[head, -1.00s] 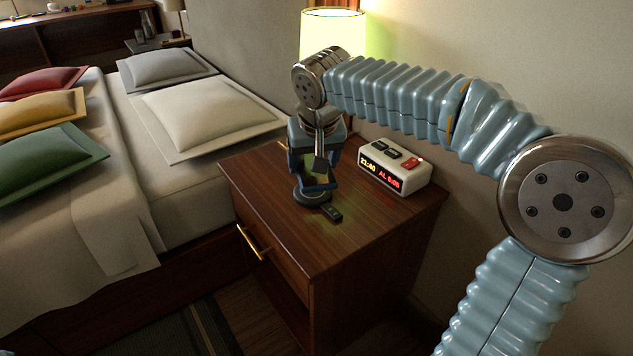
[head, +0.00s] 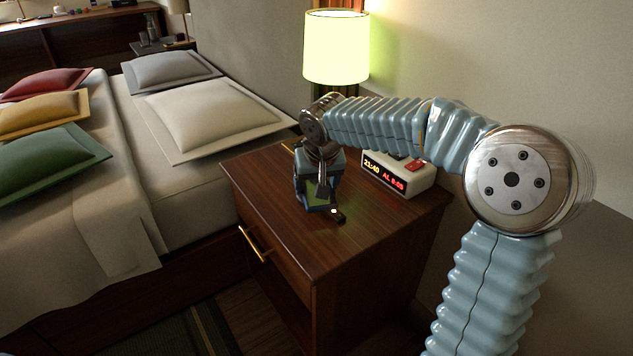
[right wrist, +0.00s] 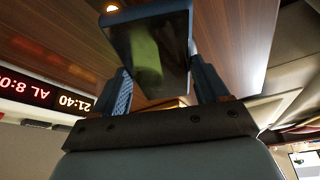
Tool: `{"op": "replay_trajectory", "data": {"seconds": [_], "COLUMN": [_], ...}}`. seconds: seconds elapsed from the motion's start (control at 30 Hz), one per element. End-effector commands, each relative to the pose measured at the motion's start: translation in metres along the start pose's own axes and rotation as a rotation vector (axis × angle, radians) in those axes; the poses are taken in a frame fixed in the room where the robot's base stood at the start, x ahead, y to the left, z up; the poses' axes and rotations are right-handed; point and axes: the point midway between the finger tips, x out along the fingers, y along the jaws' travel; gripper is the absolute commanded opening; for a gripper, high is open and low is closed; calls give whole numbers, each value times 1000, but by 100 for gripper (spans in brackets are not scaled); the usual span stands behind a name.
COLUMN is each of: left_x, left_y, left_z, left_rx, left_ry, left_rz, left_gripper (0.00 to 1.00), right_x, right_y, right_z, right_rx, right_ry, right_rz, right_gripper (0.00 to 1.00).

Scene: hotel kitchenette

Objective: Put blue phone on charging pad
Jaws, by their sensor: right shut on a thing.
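The blue phone (right wrist: 152,50) is between the fingers of my right gripper (right wrist: 165,85) in the right wrist view, its dark screen showing a green reflection. In the head view, my right gripper (head: 320,188) points down over the nightstand, shut on the phone (head: 312,194), low at the top surface. A small dark block with a glowing light (head: 337,214), apparently part of the charging pad, shows just in front of the phone. The round part of the pad is hidden behind the phone and gripper; whether the phone touches it I cannot tell. My left gripper is not in view.
The wooden nightstand (head: 285,225) has free room at its front and left. A white alarm clock (head: 400,176) stands right of the gripper, close to my right arm. A lit lamp (head: 337,48) stands behind. The bed (head: 150,200) is at left.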

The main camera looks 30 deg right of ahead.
Motion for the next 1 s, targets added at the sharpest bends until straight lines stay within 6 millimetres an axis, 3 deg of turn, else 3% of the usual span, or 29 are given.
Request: {"op": "replay_trajectory", "data": {"seconds": [0.03, 0.07, 0.2, 0.6, 1.0], "left_x": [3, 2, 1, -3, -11], "left_y": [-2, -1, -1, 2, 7], "left_z": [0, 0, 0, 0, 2], "left_rx": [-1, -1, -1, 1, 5], "left_ry": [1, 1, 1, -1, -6], "left_rz": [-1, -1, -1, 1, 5], "left_gripper": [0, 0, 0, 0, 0], "right_x": [3, 2, 1, -8, -94], "right_y": [0, 0, 0, 0, 0], "right_z": [1, 1, 1, -2, -2], "right_rx": [0, 0, 0, 0, 0], "right_ry": [1, 0, 0, 2, 4], "right_rz": [0, 0, 0, 0, -1], "right_gripper": [36, 79, 99, 99, 99]}}
